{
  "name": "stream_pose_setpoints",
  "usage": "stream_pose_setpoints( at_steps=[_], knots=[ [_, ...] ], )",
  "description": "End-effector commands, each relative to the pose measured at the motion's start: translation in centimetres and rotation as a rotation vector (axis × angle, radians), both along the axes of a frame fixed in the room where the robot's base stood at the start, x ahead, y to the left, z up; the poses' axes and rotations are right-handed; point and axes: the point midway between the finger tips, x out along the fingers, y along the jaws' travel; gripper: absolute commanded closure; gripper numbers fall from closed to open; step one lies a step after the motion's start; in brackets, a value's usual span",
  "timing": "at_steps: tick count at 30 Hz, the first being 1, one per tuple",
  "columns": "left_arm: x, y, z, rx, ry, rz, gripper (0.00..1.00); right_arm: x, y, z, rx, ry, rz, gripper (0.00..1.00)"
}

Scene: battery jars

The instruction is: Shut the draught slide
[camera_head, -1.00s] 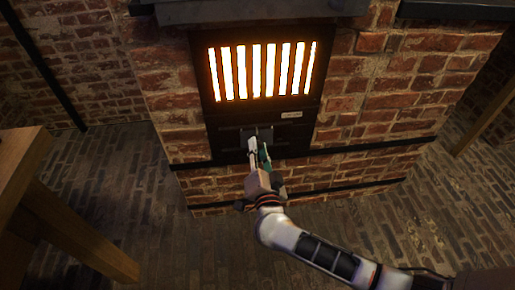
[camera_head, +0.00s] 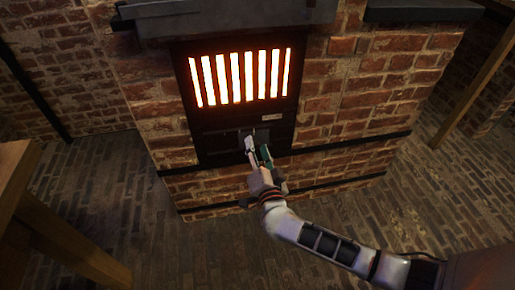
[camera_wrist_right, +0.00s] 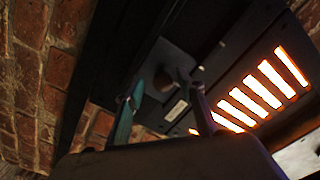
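The draught slide is a dark plate with a round knob (camera_wrist_right: 163,80), low on the black stove front (camera_head: 213,143) under the glowing grate. My right gripper (camera_head: 256,148) reaches up to it from below. In the right wrist view its two fingers (camera_wrist_right: 166,98) stand apart, one teal and one dark, with the knob showing between their tips. A gap shows on both sides of the knob, and I cannot tell if either finger touches it. In the head view the gripper hides part of the slide. My left gripper is not in view.
The glowing barred grate (camera_head: 240,76) is just above, with a small label plate (camera_head: 271,117) below it. Brick (camera_head: 350,100) surrounds the stove front. A wooden table (camera_head: 30,215) stands at the left. The brick floor (camera_head: 190,250) in front is clear.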

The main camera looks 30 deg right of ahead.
Motion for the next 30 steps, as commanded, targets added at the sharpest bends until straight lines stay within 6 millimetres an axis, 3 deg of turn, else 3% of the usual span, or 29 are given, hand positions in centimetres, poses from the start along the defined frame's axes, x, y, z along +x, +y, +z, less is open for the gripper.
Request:
stream_pose_setpoints(
  at_steps=[4,15,30],
  knots=[
    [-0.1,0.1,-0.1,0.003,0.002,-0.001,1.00,-1.0,0.4,-0.1,0.001,0.001,0.001,0.62],
    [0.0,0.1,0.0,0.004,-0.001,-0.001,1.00,-6.3,1.7,-0.1,0.001,0.003,-0.001,0.62],
    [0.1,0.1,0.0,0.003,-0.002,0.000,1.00,-7.2,2.0,0.0,0.000,0.000,-0.001,0.62]
  ],
)
